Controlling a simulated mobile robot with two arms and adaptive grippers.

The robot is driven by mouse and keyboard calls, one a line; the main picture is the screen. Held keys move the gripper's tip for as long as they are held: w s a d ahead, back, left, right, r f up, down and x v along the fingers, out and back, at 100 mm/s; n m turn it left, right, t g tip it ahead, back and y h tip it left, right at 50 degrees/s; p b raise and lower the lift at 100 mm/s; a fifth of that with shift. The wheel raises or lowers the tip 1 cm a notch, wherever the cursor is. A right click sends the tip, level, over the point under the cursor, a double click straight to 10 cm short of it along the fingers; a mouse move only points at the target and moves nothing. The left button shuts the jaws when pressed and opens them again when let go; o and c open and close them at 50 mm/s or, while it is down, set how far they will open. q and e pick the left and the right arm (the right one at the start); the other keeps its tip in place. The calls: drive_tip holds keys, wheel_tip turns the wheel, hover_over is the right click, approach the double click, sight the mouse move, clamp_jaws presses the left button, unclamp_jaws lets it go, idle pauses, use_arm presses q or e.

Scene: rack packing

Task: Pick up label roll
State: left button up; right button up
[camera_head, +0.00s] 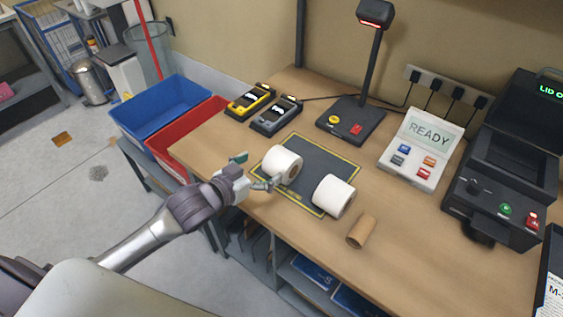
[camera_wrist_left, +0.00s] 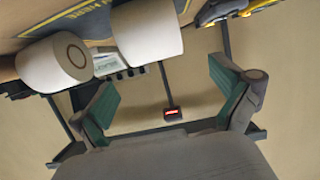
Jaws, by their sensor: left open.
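Two white label rolls lie on the dark mat (camera_head: 322,153) with a yellow border. The left roll (camera_head: 283,165) is near the mat's left side, and the right roll (camera_head: 333,196) is near its front right edge. My left gripper (camera_head: 252,172) is open and empty beside the left roll, on its left; the head view does not settle whether they touch. In the left wrist view the gripper's green-padded fingers (camera_wrist_left: 162,78) are spread wide. The left roll (camera_wrist_left: 147,33) shows above the gap, with the right roll (camera_wrist_left: 55,65) further left. My right gripper is not in view.
A brown cardboard core (camera_head: 361,230) lies near the front table edge. Yellow (camera_head: 250,100) and grey (camera_head: 277,116) handheld devices are behind the mat. A lamp stand (camera_head: 350,120), a READY panel (camera_head: 421,150) and a printer (camera_head: 495,190) stand right. Blue (camera_head: 165,103) and red bins (camera_head: 180,140) stand left.

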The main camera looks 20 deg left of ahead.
sight(288, 151)
use_arm(q)
drive_tip(key=x, duration=0.5)
drive_tip(key=shift+w+d+f+p, duration=0.1)
drive_tip(key=shift+w+p, duration=0.05)
drive_tip(key=shift+p, duration=0.15)
drive_tip(key=x, duration=0.1)
drive_tip(key=p+x, duration=0.1)
drive_tip(key=x, duration=0.2)
drive_tip(key=shift+w+d+p, duration=0.3)
drive_tip(key=shift+w+d, duration=0.05)
drive_tip(key=shift+d, duration=0.1)
drive_tip(key=shift+w+d, duration=0.1)
drive_tip(key=shift+w, duration=0.15)
drive_tip(key=shift+c, duration=0.3)
drive_tip(key=shift+s, duration=0.15)
drive_tip(key=c, duration=1.5)
drive_tip(key=shift+o, duration=0.2)
